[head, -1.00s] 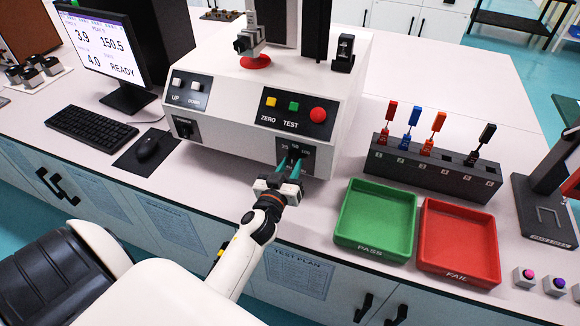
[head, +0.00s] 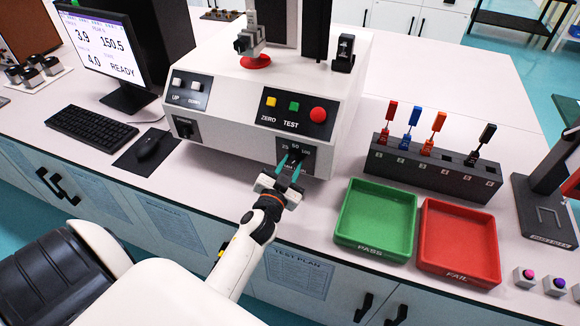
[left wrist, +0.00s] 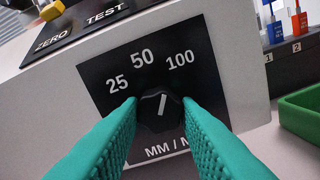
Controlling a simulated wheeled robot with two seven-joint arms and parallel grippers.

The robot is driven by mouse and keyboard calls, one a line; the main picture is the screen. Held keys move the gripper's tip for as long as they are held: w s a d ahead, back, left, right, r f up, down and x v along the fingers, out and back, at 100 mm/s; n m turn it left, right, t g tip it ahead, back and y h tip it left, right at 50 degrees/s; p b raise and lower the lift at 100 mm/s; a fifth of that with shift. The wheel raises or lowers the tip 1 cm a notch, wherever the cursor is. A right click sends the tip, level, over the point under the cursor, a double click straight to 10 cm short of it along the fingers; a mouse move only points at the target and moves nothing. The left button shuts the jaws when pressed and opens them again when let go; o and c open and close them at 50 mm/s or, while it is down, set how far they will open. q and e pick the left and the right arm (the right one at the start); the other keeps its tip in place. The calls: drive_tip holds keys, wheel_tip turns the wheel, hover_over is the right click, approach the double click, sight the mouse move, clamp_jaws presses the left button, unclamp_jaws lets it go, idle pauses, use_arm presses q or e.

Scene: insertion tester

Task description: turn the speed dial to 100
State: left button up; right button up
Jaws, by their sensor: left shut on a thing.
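The speed dial (left wrist: 160,112) is a dark round knob with a white pointer line, on a black panel marked 25, 50 and 100 (left wrist: 142,60). The pointer aims between 50 and 100, closer to 100. My left gripper (left wrist: 160,118) is shut on the dial, one teal finger on each side. In the head view, my left gripper (head: 288,168) reaches the dial panel (head: 303,151) low on the white tester's front (head: 230,130), and its fingers hide most of the knob. My right gripper is not in view.
Yellow, green and red buttons (head: 318,115) sit above the dial panel. A green tray (head: 373,247) and a red tray (head: 458,274) stand to the right on the bench. Behind them is a dark rack (head: 430,171). A keyboard (head: 90,128) and mouse (head: 146,148) lie left.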

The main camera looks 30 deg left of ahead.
use_arm(q)
drive_tip(key=shift+m, duration=1.2)
drive_tip(key=o, duration=1)
drive_tip(key=shift+c, duration=0.2)
drive_tip(key=b+v, duration=0.2)
drive_tip(key=v, duration=1)
